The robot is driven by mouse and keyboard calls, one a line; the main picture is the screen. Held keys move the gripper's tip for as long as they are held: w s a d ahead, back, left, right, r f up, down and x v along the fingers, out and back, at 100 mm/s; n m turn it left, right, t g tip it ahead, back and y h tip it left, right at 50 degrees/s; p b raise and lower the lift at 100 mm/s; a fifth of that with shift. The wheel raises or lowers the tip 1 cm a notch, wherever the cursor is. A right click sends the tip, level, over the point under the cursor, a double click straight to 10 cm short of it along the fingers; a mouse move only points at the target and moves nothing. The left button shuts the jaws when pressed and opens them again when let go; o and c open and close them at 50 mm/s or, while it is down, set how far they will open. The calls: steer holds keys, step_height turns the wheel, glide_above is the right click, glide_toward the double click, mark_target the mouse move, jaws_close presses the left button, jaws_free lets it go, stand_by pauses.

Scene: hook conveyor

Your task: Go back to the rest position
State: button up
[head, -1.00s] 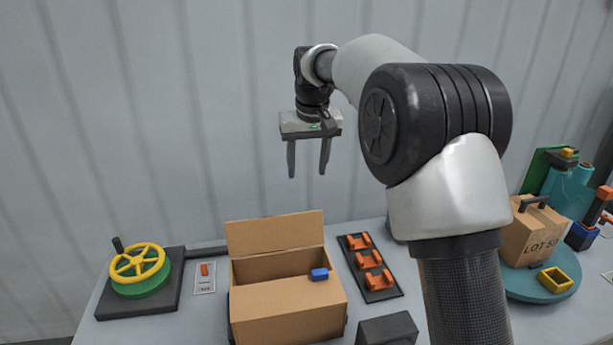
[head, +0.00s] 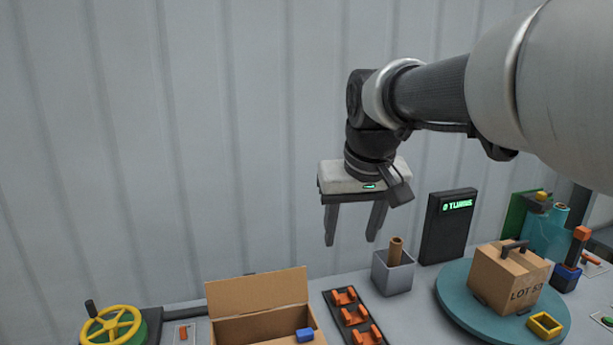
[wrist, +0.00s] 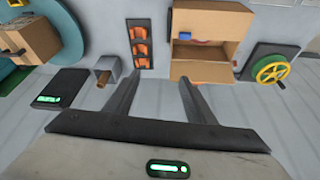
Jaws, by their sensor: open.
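My gripper (head: 350,240) is open and empty, pointing down in the air above the back of the table in the head view. It hangs above and to the left of the grey square cup and above the row of orange holders. In the wrist view my gripper (wrist: 152,85) shows two spread fingers with nothing between them. The fingers touch nothing.
An open cardboard box (head: 258,292) with a blue block (head: 305,334) stands below left. An orange-holder rack (head: 350,318), a grey cup (head: 393,274), a dark display (head: 448,228) and a teal turntable (head: 470,312) with a carton (head: 508,278) stand nearby. A yellow handwheel (head: 112,326) is far left.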

steer(key=s+d+f, duration=0.3)
steer(key=s, duration=0.6)
steer(key=s+d+f+m+t, duration=0.1)
steer(key=s+d+f, duration=0.2)
steer(key=s, duration=0.6)
steer(key=shift+s+d+f+m, duration=0.15)
steer(key=shift+s+f+m, duration=0.15)
steer(key=shift+s+f, duration=0.05)
